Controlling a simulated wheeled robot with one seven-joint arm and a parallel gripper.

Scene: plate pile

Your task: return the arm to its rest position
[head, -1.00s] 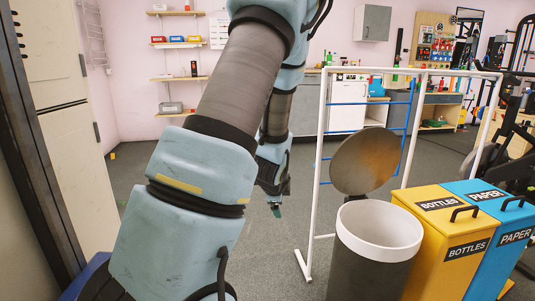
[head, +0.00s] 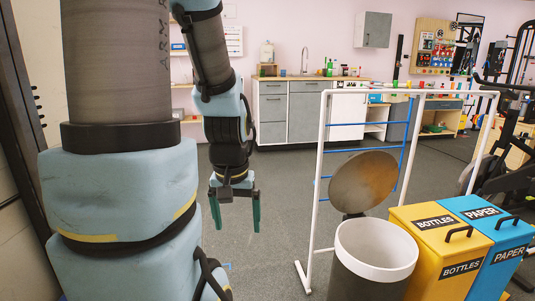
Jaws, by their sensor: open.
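My gripper (head: 235,212) hangs at the end of my arm, left of the middle in the head view. Its two green fingers point down and stand apart, with nothing between them. My arm rises large on the left and folds over at the top, out of the frame. The gripper is in the air over the grey floor and touches nothing that I can see. No plate shows in this view.
A yellow bottles bin (head: 440,246) and a blue paper bin (head: 502,236) stand at right. Grey counters (head: 305,112) are at the back; the floor between is clear.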

